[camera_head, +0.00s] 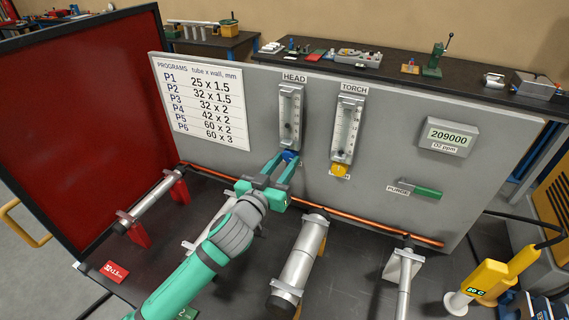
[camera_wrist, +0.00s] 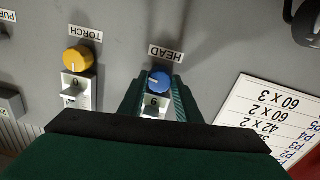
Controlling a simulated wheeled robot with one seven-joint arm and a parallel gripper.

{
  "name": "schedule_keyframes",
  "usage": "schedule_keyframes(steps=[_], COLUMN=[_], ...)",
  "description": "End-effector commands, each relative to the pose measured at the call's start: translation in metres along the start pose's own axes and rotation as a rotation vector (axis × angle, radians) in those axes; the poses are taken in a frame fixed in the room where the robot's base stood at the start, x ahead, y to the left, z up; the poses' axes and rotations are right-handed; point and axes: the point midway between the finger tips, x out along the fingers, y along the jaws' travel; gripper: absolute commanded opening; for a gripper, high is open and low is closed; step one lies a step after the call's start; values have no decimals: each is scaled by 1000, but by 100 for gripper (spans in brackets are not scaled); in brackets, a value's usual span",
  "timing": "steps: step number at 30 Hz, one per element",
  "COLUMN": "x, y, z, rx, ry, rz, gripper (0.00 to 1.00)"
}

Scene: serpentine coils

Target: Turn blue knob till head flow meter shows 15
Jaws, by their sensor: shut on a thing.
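The blue knob (camera_head: 289,155) sits below the HEAD flow meter (camera_head: 290,115) on the grey panel. My gripper (camera_head: 279,165) reaches up to the panel and is shut on the blue knob, one finger on each side. The wrist view, upside down, shows the blue knob (camera_wrist: 158,82) between the teal fingers, with a white pointer line on its face. The HEAD meter is a clear vertical tube with a scale; its reading is too small to tell. In the wrist view only its lower end shows between the fingers.
The TORCH meter (camera_head: 347,128) with its yellow knob (camera_head: 339,170) stands just right. A green PURGE handle (camera_head: 428,192) and an O2 display (camera_head: 448,137) reading 209000 are farther right. A copper pipe (camera_head: 350,222) runs along the panel's foot above metal tubes (camera_head: 300,255).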

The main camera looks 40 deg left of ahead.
Motion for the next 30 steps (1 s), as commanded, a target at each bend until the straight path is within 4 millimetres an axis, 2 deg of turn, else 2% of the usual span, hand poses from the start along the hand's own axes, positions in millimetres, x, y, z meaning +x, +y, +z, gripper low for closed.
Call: schedule_keyframes(steps=[18, 30], x=[0, 0], y=[-2, -3], z=[0, 0], rx=[443, 560], ry=[-21, -26], rz=[-6, -7], gripper=[8, 8])
